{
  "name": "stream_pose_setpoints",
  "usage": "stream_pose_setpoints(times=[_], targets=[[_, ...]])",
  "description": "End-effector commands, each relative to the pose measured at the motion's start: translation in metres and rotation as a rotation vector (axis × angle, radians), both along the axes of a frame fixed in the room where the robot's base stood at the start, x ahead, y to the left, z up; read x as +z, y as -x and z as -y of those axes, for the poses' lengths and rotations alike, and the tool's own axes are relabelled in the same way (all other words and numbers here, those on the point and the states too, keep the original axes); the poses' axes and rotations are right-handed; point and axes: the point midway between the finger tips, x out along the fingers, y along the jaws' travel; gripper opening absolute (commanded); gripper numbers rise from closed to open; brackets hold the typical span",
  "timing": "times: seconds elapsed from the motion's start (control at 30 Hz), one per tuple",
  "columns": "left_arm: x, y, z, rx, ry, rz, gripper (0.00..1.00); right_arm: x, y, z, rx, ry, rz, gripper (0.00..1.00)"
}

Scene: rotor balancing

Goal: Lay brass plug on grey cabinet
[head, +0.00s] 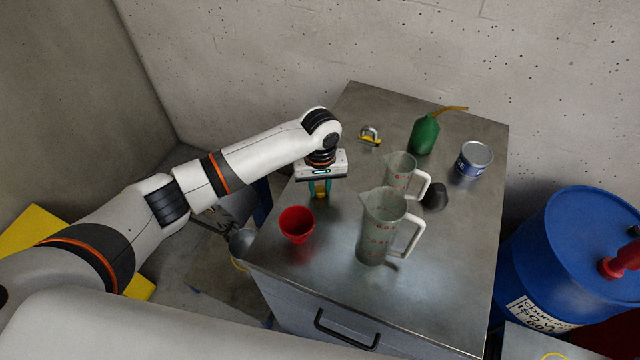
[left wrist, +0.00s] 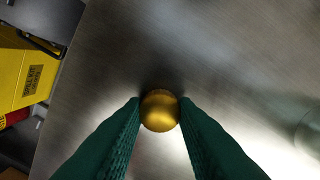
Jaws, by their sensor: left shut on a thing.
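The brass plug (left wrist: 160,110) shows as a round gold end between the green fingers of my left gripper (left wrist: 160,115) in the left wrist view. That gripper is shut on it. In the head view my left gripper (head: 321,188) points down over the left part of the grey cabinet (head: 450,250), and a small bit of the plug (head: 320,194) shows between the fingertips. The plug is at or just above the metal top; I cannot tell whether it touches. The cabinet top also fills most of the left wrist view (left wrist: 110,55). My right gripper is not in view.
Two measuring jugs (head: 383,230) (head: 399,172), a dark object (head: 434,196), a green oiler (head: 424,135), a tin (head: 474,160) and a small yellow-and-grey item (head: 369,137) occupy the top. Its front right is clear.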

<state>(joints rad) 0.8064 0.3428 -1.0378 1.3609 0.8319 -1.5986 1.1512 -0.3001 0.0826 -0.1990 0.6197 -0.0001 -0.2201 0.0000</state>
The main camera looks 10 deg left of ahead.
Motion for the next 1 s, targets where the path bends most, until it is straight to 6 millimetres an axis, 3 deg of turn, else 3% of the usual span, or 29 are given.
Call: stream_pose_setpoints(times=[0.1,0.13,0.27,0.67,1.0], targets=[[-0.003,0.000,0.000,0.000,0.001,0.000,0.00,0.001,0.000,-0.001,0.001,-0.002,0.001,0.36],[-0.003,0.000,0.000,0.000,0.001,0.001,0.28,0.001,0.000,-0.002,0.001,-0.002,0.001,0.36],[-0.003,0.000,0.000,0.000,0.001,0.001,0.48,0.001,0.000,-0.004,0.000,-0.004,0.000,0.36],[0.005,0.000,0.000,-0.001,0.002,0.002,0.48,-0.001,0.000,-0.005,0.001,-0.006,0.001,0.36],[0.074,-0.001,0.001,-0.002,0.003,0.004,0.48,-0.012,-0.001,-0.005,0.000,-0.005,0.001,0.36]])
